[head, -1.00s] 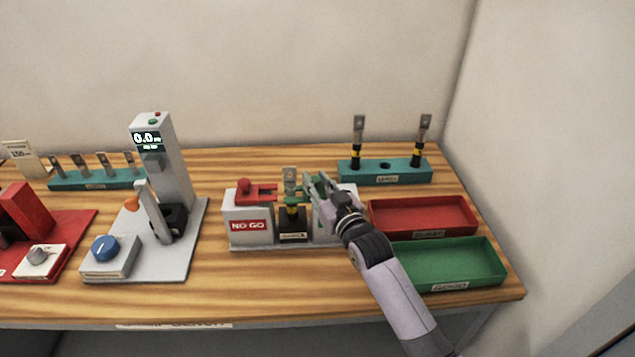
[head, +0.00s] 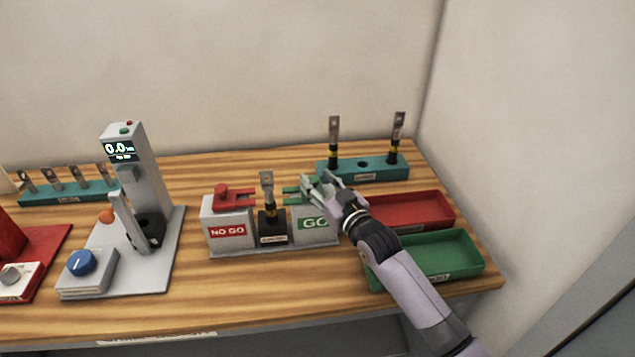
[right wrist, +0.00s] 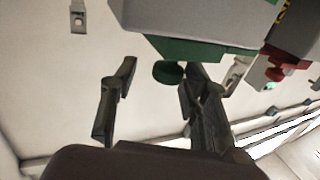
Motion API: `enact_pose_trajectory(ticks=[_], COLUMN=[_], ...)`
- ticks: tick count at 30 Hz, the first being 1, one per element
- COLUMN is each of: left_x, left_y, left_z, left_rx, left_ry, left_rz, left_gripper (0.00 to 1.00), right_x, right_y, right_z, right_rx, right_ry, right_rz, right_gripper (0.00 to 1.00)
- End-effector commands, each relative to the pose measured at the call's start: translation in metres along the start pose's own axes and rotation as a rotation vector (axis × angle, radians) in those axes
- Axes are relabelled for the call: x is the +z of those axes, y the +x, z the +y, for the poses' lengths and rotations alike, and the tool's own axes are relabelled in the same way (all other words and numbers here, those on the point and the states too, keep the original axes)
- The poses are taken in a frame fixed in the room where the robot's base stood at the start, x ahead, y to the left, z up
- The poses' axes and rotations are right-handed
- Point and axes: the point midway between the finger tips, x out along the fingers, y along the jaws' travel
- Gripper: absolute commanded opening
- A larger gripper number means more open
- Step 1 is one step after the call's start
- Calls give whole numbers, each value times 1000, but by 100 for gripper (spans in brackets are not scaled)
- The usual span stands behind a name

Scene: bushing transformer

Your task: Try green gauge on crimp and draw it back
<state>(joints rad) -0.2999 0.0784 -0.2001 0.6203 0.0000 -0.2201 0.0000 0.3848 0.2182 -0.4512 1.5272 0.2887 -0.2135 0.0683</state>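The crimp terminal (head: 267,185) stands upright in the black centre holder (head: 272,228) of the gauge stand. The green gauge (head: 292,194) lies on top of the grey GO block, right of the crimp. Its prongs point left and appear clear of the terminal. My right gripper (head: 322,182) is at the gauge's right end, with its fingers spread. In the right wrist view, the green knob (right wrist: 167,72) sits between the open fingers (right wrist: 158,88), closer to the right finger and not clearly gripped. My left gripper is not in view.
The red NO GO gauge (head: 234,197) rests on the left block. A teal rack (head: 363,170) with two terminals stands behind. Red (head: 425,222) and green (head: 430,270) trays lie right, the green one partly behind my arm. A grey tester (head: 140,180) stands left.

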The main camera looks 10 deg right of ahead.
Motion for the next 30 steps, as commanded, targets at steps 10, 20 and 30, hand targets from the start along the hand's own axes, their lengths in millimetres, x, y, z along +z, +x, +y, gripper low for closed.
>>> enact_pose_trajectory(ticks=[10, 20, 30], left_x=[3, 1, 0], left_y=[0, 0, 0], left_z=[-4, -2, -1], left_rx=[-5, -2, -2], left_ry=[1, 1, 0], left_rz=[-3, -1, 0], left_gripper=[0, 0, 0], right_x=[1, 2, 1], right_y=[-4, -64, -115], right_z=[-1, -1, 0], right_rx=[-2, -1, 0], right_ry=[1, 0, 0], right_rz=[0, -3, -1], right_gripper=[44, 44, 44])
